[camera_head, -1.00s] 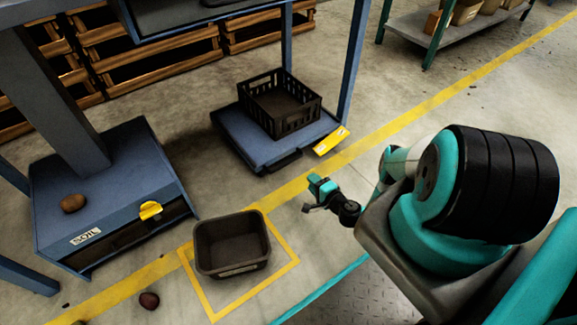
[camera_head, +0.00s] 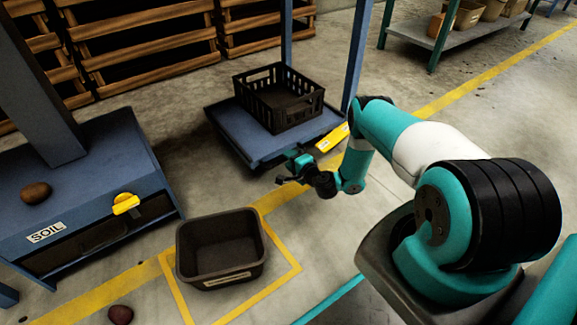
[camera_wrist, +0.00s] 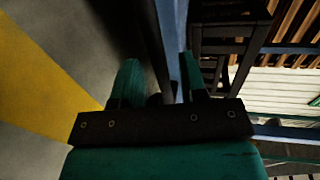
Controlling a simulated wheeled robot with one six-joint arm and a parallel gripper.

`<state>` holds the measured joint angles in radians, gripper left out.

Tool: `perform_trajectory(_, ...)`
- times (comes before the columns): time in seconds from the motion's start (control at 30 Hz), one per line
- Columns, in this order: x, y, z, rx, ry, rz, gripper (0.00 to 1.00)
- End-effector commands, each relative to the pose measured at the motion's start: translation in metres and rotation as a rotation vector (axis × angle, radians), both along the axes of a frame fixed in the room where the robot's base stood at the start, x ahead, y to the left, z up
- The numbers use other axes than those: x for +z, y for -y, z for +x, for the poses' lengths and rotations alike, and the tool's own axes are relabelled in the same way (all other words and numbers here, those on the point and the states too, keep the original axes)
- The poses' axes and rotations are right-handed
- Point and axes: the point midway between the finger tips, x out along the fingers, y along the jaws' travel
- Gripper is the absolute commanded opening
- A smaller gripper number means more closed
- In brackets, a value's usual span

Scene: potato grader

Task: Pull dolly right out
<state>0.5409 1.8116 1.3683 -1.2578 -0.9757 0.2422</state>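The dolly, a low blue platform (camera_head: 228,124), stands under a blue frame in the head view, with a black slatted crate (camera_head: 268,112) on top and a yellow tag (camera_head: 332,138) at its front right corner. My gripper (camera_head: 288,168) is at the dolly's front edge, covering the place of its dark handle. In the wrist view my gripper (camera_wrist: 160,72) has its two teal fingers apart, with a dark bar (camera_wrist: 150,40) and a blue strip beyond and between them. I cannot tell whether the bar is between the fingers or only behind them. The crate (camera_wrist: 230,12) shows at the upper right.
A blue box labelled SOIL (camera_head: 80,195) with a yellow handle (camera_head: 125,203) is at left, a potato (camera_head: 36,193) on it. A black bin (camera_head: 215,278) sits in a yellow floor square. Another potato (camera_head: 121,314) lies on the floor. Blue posts (camera_head: 357,60) flank the dolly.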

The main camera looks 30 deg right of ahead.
Motion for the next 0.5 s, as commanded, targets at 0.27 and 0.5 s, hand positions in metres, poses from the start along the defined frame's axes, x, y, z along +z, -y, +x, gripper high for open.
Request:
perform_trajectory(0.27,-0.003,0.0,0.017,-0.001,0.002,-0.001,0.39)
perform_trajectory(0.5,-0.002,0.0,0.016,-0.001,0.001,0.0,0.3)
